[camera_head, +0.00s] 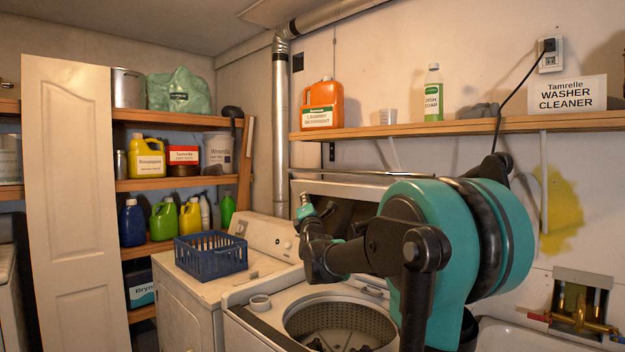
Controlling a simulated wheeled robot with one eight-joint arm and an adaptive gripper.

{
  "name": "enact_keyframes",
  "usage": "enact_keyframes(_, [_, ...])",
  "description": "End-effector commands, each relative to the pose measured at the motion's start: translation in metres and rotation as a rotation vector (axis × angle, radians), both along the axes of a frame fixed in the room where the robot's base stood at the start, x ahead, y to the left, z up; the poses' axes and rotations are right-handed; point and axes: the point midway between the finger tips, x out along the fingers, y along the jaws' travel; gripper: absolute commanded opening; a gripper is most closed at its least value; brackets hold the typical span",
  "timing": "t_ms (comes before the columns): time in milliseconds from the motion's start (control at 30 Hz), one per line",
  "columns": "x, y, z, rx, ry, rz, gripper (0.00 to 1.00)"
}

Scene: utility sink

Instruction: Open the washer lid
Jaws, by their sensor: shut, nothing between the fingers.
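The white top-loading washer (252,317) stands at the lower middle. Its round opening is uncovered, and the perforated metal drum (350,318) and the dark agitator show inside. A pale-edged upright panel (345,188) stands behind the opening, largely hidden by my arm. I cannot tell how much of it is the raised lid and how much the control console. My gripper (305,212), black with small teal parts, is at the left end of my arm, above the back left of the washer. It is shut and empty. I cannot tell whether it touches the panel.
A white dryer (195,290) with a blue basket (211,257) on top stands left of the washer. A wall shelf (460,127) with bottles runs above. A sink (540,338) with a brass faucet (580,316) is at lower right. A loose white door panel (75,200) leans at left.

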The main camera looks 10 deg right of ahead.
Motion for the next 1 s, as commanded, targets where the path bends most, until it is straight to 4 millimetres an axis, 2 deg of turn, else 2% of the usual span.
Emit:
enact_keyframes(100, [-0.011, -0.009, -0.001, 0.013, -0.039, -0.021, 0.0])
enact_keyframes(233, [-0.004, -0.011, 0.004, 0.015, -0.045, -0.024, 0.0])
enact_keyframes(733, [0.081, -0.019, 0.04, 0.014, -0.043, -0.023, 0.0])
enact_keyframes(1000, [0.095, -0.042, 0.059, 0.013, -0.044, -0.025, 0.0])
